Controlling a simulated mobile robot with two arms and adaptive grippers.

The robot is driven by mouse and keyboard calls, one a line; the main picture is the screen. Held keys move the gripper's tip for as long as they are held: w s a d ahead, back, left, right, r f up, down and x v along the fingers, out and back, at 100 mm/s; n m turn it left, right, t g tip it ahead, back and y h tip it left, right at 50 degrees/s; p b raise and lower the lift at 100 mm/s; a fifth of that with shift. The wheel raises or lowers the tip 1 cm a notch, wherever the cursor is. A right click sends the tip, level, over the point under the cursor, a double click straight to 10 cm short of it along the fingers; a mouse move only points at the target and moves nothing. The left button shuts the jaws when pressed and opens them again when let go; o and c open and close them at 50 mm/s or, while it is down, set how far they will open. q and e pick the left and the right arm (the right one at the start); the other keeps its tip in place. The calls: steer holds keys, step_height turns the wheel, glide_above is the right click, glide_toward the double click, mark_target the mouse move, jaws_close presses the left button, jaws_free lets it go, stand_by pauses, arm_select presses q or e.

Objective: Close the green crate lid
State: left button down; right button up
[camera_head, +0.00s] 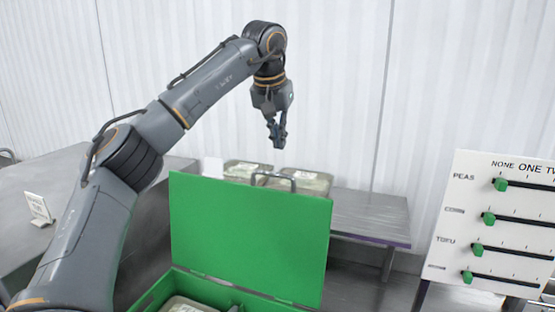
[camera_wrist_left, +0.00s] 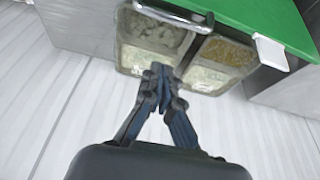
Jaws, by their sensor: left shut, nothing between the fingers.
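The green crate lid (camera_head: 248,236) stands open, raised upright at the back of the green crate (camera_head: 150,297). A grey handle shows at the lid's top edge. A lidded container (camera_head: 186,304) is partly visible inside the crate. My left gripper (camera_head: 278,138) points down above and behind the lid, shut and empty, apart from it. In the left wrist view the shut fingers (camera_wrist_left: 162,78) appear in front of food containers, with the green lid (camera_wrist_left: 270,22) beyond them. My right gripper is not in view.
A white slider board (camera_head: 500,215) stands at the right. A small sign (camera_head: 38,208) sits on the left counter. A corrugated wall closes the back.

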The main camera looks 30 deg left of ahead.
arm_select(q)
steer(key=d+p+x, duration=0.1)
steer(key=p+x, duration=0.1)
steer(key=x, duration=0.4)
steer(key=s, duration=0.3)
steer(key=shift+s+a, duration=0.1)
steer(key=shift+s, duration=0.15)
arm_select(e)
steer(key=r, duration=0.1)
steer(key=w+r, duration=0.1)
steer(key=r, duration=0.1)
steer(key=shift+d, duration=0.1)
arm_select(q)
steer(key=shift+w, duration=0.1)
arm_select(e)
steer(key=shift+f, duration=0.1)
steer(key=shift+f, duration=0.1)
